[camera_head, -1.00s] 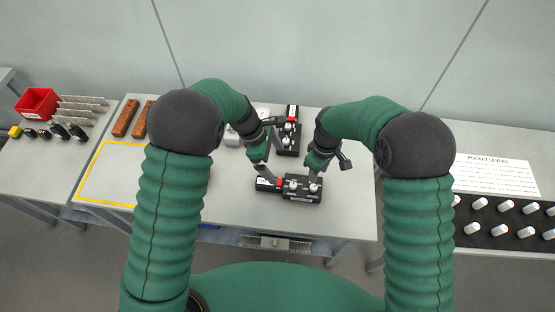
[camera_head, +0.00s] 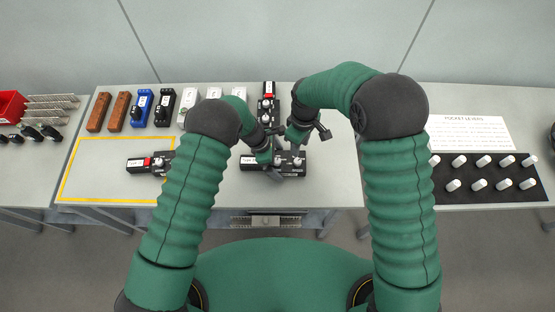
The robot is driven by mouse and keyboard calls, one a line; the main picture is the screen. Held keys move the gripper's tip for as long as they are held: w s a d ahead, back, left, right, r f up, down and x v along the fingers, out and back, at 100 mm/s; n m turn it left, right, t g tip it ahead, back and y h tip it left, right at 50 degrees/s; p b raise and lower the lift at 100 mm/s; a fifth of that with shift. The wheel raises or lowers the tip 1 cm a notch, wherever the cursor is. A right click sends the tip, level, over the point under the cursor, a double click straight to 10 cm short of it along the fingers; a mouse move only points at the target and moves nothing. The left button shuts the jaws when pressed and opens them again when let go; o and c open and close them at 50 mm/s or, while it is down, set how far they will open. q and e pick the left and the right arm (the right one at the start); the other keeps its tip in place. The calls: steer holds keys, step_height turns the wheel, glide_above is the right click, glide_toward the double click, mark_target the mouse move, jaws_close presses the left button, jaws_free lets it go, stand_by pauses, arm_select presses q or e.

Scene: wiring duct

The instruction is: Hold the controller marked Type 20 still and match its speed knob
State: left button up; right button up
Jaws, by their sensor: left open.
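A black controller (camera_head: 290,171) with a white label at its left end and pale knobs on top lies near the table's front edge. Its label is too small to read, so I cannot tell which is Type 20. My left gripper (camera_head: 268,158) is open at the controller's left-middle part; contact is unclear. My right gripper (camera_head: 297,146) is just above its right knob (camera_head: 298,161), and its jaws are too small to judge. A second controller (camera_head: 270,103) stands behind, turned lengthwise. A third controller (camera_head: 140,164) lies at left, partly hidden by my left arm.
A yellow outline (camera_head: 66,173) surrounds the third controller. Brown blocks (camera_head: 109,111), blue (camera_head: 141,110) and black (camera_head: 164,107) units and several pale units (camera_head: 190,107) line the back. A black mat with white levers (camera_head: 458,161) and a "Pocket levers" sheet (camera_head: 466,133) are at right.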

arm_select(q)
steer(key=c, duration=1.6)
